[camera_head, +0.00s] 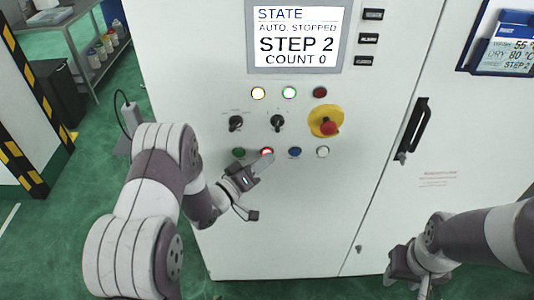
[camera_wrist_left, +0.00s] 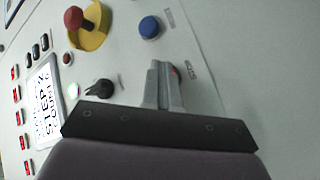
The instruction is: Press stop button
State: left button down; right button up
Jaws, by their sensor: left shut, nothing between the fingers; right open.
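A lit red button (camera_head: 267,152) sits in the lower button row of the white cabinet, between a green button (camera_head: 239,153) and a blue button (camera_head: 295,152). My left gripper (camera_head: 266,158) is shut and empty, with its fingertips at the red button. In the left wrist view, the shut fingers (camera_wrist_left: 164,70) hide most of the red button (camera_wrist_left: 174,70), and contact cannot be told. A red mushroom button (camera_head: 329,128) on a yellow plate is above right. The screen (camera_head: 297,36) reads "AUTO. STOPPED", "STEP 2", "COUNT 0". My right gripper (camera_head: 424,284) is open and empty at lower right.
Two black rotary knobs (camera_head: 277,122) stick out above the lower buttons. A white button (camera_head: 323,152) ends that row at right. A black door handle (camera_head: 414,128) is farther right. A metal table (camera_head: 62,17) stands at upper left.

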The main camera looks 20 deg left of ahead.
pick_arm(q)
jog(key=shift+s, duration=0.1)
jog(key=shift+s+d, duration=0.2)
jog(key=shift+s, duration=0.45)
jog(key=shift+s+p, duration=0.1)
jog(key=shift+p, duration=0.2)
jog(key=s, duration=0.2)
jog(key=s+d+p, duration=0.1)
jog(key=s, duration=0.1)
jog(key=shift+s+d, duration=0.2)
jog(key=shift+s, duration=0.1)
dwell(0.5)
